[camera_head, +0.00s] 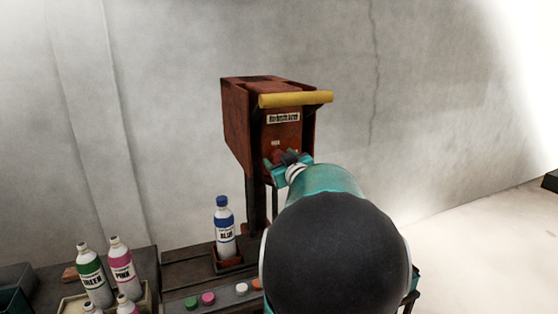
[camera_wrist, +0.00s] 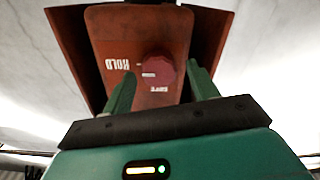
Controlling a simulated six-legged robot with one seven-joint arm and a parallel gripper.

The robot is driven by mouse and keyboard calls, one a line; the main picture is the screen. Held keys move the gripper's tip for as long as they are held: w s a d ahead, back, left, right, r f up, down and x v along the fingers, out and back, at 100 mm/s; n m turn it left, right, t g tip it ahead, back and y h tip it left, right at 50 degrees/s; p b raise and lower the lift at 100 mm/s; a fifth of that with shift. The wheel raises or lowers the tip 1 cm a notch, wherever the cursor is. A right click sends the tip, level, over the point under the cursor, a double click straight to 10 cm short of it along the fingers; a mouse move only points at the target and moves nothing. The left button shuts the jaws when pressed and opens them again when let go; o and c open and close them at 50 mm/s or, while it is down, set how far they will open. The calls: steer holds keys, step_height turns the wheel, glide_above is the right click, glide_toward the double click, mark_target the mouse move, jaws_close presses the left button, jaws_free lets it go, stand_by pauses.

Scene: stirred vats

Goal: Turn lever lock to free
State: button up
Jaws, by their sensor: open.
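The lever lock is a dark red knob (camera_wrist: 159,69) on the front of a rusty red box (camera_wrist: 125,50) in the wrist view. White lettering beside it reads "HOLD"; other lettering below the knob is hard to read. My gripper (camera_wrist: 160,84) is open, with one green finger on each side of the knob; I cannot tell whether they touch it. In the head view the box (camera_head: 240,125) stands on legs against the wall, with a yellow bar (camera_head: 295,99) across its upper front. My arm hides part of the box's lower front there.
A blue-labelled bottle (camera_head: 225,232) stands in a small holder left of the box's legs. Several coloured buttons (camera_head: 208,299) line the bench edge. Green (camera_head: 92,275) and pink (camera_head: 123,264) bottles stand in a crate at lower left.

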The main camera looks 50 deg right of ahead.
steer(key=c, duration=1)
steer(key=shift+n, duration=0.3)
steer(key=n, duration=0.3)
steer(key=shift+a, duration=0.1)
steer(key=n, duration=0.5)
steer(key=shift+f+n, duration=0.1)
steer(key=shift+n, duration=0.3)
steer(key=n, duration=0.4)
steer(key=shift+f, duration=0.1)
steer(key=shift+n, duration=2.2)
steer(key=shift+f, duration=0.1)
